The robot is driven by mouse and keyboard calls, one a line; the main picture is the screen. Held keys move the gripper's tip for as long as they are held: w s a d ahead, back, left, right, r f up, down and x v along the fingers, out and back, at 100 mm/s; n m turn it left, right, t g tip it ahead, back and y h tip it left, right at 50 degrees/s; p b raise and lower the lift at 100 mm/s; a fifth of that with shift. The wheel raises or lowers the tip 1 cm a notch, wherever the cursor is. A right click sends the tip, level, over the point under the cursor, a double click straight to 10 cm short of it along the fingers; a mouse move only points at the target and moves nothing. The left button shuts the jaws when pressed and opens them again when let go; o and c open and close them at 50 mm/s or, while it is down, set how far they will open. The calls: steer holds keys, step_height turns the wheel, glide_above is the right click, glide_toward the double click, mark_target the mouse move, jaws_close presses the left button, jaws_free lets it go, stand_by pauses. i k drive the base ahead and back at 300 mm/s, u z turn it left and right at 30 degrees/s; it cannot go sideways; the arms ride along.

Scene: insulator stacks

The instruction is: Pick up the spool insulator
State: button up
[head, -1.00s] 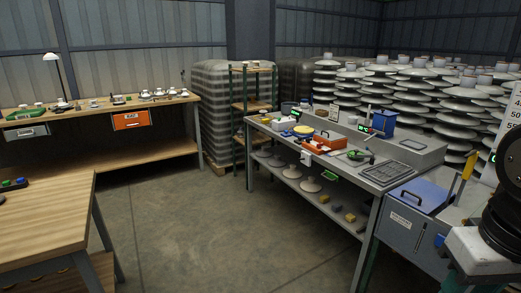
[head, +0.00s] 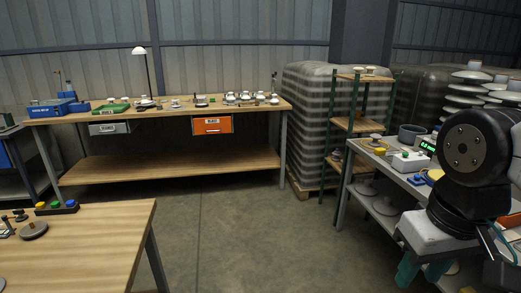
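No spool insulator can be picked out for sure at this size. Several small white and grey pieces (head: 245,98) stand on the right part of the wooden workbench (head: 180,156) at the back wall, too small to identify. My arm fills the right edge of the head view in black and white, in front of the grey bench. My gripper does not show clearly, so its opening cannot be seen.
A wooden table (head: 90,232) stands at the near left. Concrete floor (head: 225,235) lies open between it and the grey bench (head: 357,160) at right. A shelf rack (head: 345,125) and a wrapped pallet (head: 306,120) stand at the back. An orange drawer (head: 212,124) hangs under the workbench.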

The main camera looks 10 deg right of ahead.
mark_target(376, 137)
steer(key=i, duration=1.95)
steer(key=z, duration=0.45)
steer(key=i, duration=1.85)
steer(key=z, duration=0.4)
